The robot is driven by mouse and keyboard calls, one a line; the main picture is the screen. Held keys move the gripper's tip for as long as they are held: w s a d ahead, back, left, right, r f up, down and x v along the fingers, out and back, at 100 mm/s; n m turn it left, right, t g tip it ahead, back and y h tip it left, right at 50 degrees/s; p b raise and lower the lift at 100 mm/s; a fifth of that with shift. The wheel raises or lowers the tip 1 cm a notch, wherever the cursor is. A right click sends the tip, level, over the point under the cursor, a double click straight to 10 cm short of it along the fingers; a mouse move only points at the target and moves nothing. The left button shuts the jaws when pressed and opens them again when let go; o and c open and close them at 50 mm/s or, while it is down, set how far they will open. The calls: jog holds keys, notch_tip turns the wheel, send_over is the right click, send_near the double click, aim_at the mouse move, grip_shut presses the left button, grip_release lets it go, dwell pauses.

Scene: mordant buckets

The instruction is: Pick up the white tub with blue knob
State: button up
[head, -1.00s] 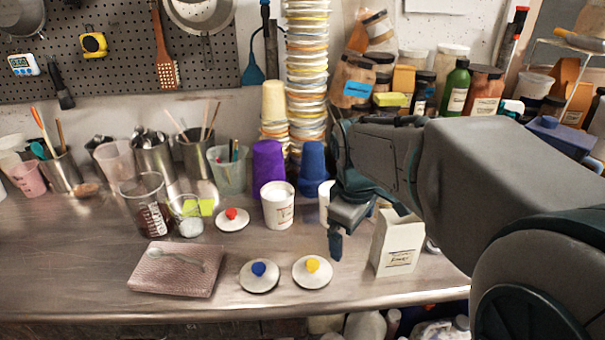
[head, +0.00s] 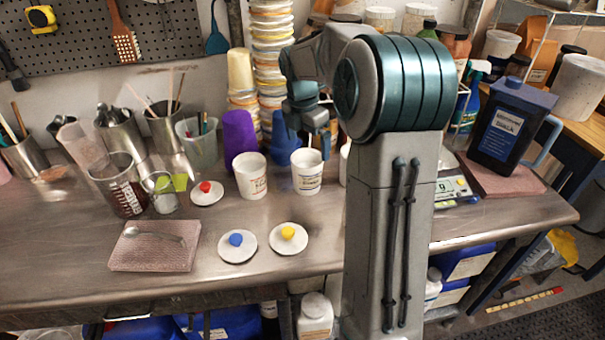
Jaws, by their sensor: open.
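A white disc-shaped lid with a blue knob (head: 236,241) lies flat on the metal bench, left of a similar lid with a yellow knob (head: 288,236). A lid with a red knob (head: 206,190) lies farther back. Two open white tubs, one on the left (head: 251,178) and one on the right (head: 307,174), stand upright behind the lids. No tub in view has a blue knob on it. My gripper (head: 318,143) is open at the back of the bench, by the right tub's top; whether it touches the tub I cannot tell.
A pink textured mat with a spoon (head: 150,256) lies at the front left. Purple (head: 239,135) and blue cups stand behind the tubs. A dark jug (head: 505,125) and a scale (head: 455,190) are at right. My arm hides part of the bench.

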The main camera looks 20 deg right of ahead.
aim_at(309, 154)
jog(key=f, duration=0.4)
jog(key=shift+w+d+f, duration=0.1)
jog(key=shift+d+f, duration=0.2)
jog(key=shift+w+f+p, duration=0.15)
jog(key=shift+f, duration=1.35)
jog(key=shift+w+f+p, duration=0.1)
jog(key=shift+f+p, duration=0.05)
jog(key=shift+f, duration=1.3)
jog(key=c, duration=1.1)
